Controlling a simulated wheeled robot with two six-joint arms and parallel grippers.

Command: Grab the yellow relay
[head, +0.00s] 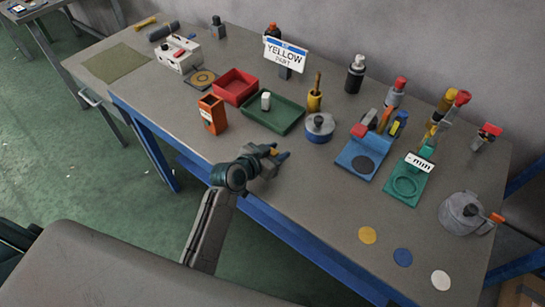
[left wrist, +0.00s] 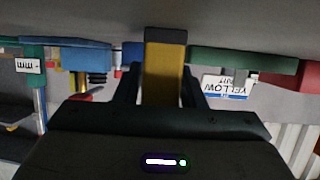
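The yellow relay (left wrist: 166,75) is a small yellow block with a dark end. In the left wrist view it stands between the two fingers and fills the gap, with no clear space on either side. Its dark end is toward the grey bench top. In the head view only a bit of its yellow (head: 274,152) shows between the fingertips; the rest is hidden. My left gripper (head: 276,154) is low over the bench's front edge area, shut on the relay. It also shows in the left wrist view (left wrist: 161,88). My right gripper is not in view.
A green tray (head: 287,126) with a white item, a red bin (head: 236,86) and an orange box (head: 212,114) are beyond the gripper. A blue-grey round tin (head: 319,127) and a blue stand (head: 357,163) are to its right. The front middle of the bench (head: 310,195) is clear.

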